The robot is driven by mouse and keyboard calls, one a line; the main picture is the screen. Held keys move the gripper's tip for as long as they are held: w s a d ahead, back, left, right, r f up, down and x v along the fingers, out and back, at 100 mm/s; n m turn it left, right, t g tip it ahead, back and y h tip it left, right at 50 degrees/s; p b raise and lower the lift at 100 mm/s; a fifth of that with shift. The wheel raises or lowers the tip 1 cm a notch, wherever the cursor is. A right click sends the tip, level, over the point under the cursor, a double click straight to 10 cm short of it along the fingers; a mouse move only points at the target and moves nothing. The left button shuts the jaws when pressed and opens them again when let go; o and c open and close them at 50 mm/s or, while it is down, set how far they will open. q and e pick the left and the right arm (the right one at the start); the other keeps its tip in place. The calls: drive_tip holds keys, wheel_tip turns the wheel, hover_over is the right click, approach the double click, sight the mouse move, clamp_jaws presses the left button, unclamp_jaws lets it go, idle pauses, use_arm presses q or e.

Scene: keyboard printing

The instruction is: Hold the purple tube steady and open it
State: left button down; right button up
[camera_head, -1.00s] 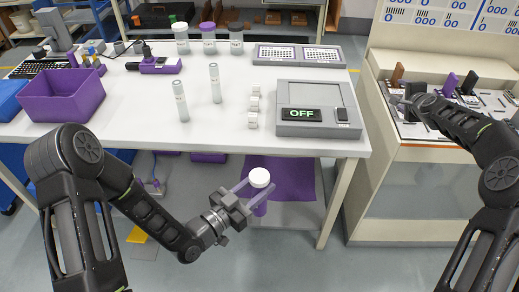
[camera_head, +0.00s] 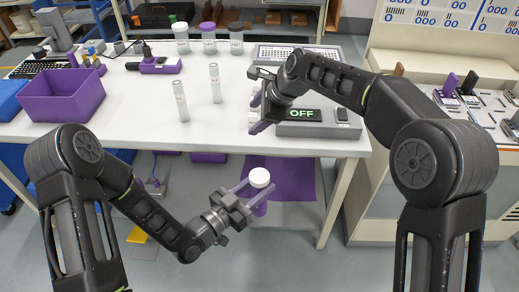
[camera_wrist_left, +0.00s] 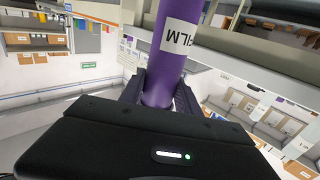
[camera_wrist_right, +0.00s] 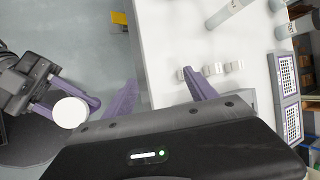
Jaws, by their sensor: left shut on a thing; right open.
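The purple tube (camera_head: 260,206) has a white cap (camera_head: 259,177) and stands roughly upright in front of the table. My left gripper (camera_head: 250,191) is shut on the tube below its cap. In the left wrist view the purple tube (camera_wrist_left: 170,50) with a white printed label passes between the fingers. My right gripper (camera_head: 257,109) is open and empty above the table's front edge. The right wrist view shows its spread fingers (camera_wrist_right: 165,95) and the tube's white cap (camera_wrist_right: 70,112) off to the left.
A grey device reading OFF (camera_head: 320,129) sits partly behind my right gripper. Two upright vials (camera_head: 180,102), a purple bin (camera_head: 62,96) and several capped jars (camera_head: 208,40) are on the white table (camera_head: 130,120). Open space surrounds the tube in front of the table.

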drive_tip(key=s+m+g+h, duration=0.2)
drive_tip(key=s, duration=0.6)
drive_tip(key=r+m+g+h, duration=0.1)
drive_tip(key=m+g+h, duration=0.1)
drive_tip(key=m+h, duration=0.1)
hover_over(260, 176)
drive_tip(key=shift+w+a+r, duration=0.1)
drive_tip(key=shift+w+a, duration=0.15)
drive_tip(key=shift+w, duration=0.15)
drive_tip(key=shift+s+d+r+m, duration=0.15)
drive_tip(key=shift+s+d+m, duration=0.05)
drive_tip(key=shift+s+m, duration=0.2)
drive_tip(key=shift+f, duration=4.05)
